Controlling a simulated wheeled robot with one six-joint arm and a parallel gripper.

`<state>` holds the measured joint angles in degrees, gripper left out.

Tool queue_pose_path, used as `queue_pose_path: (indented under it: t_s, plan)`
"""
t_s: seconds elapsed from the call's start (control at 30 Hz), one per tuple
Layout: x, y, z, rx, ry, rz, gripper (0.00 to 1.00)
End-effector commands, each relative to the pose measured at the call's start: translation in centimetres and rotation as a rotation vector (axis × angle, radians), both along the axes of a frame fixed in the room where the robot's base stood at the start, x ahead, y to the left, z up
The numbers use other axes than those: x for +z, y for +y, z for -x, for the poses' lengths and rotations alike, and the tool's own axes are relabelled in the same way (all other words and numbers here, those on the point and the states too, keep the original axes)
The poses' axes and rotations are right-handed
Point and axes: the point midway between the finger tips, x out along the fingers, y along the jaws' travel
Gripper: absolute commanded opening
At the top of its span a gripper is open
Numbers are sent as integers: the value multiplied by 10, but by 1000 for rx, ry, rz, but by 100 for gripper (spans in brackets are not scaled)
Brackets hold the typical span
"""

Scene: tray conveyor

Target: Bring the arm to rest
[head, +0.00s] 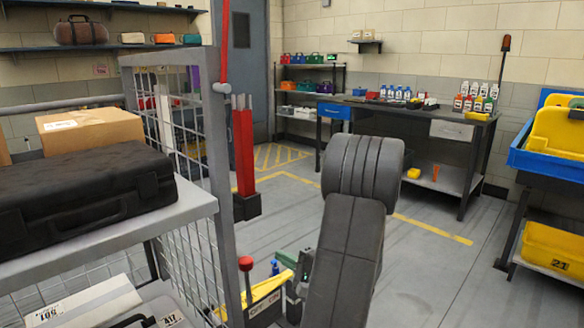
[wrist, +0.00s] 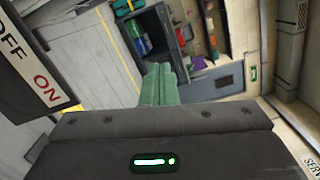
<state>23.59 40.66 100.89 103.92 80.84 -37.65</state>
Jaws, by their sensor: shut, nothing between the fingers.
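My gripper (wrist: 160,70) shows in the wrist view as two green fingers pressed together, with nothing between them. They point away from the dark gripper body with its lit green indicator. In the head view my dark grey arm rises in the middle front, bent at a thick rounded joint. The gripper is mostly hidden there behind my arm link, low and close to the OFF/ON sign (head: 266,308). The sign also shows at the left edge of the wrist view (wrist: 32,62), beside the gripper and apart from the fingers.
A red-knobbed lever (head: 246,264) stands beside the sign. At left, a wire-sided rack (head: 205,205) holds a black case (head: 85,190) and a cardboard box (head: 90,130). A workbench (head: 440,122) stands at the back, blue and yellow bins (head: 550,160) at right. The middle floor is clear.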

Motion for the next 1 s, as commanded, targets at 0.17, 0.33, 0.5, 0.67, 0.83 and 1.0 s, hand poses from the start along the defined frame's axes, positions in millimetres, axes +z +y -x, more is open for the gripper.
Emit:
queue_pose_path:
  t_s: [0.17, 0.33, 0.5, 0.67, 0.83, 1.0]
  plan:
    - [-6, -10, -10, 0, 57, -57, 0]
    - [-16, -19, -19, 0, 113, -112, 0]
    - [-27, -28, -27, 0, 170, -170, 0]
    - [-40, -34, -34, 0, 227, -226, 0]
    - [-54, -39, -39, 1, 289, -289, 0]
    - [-74, -60, -53, -1, 284, -285, 0]
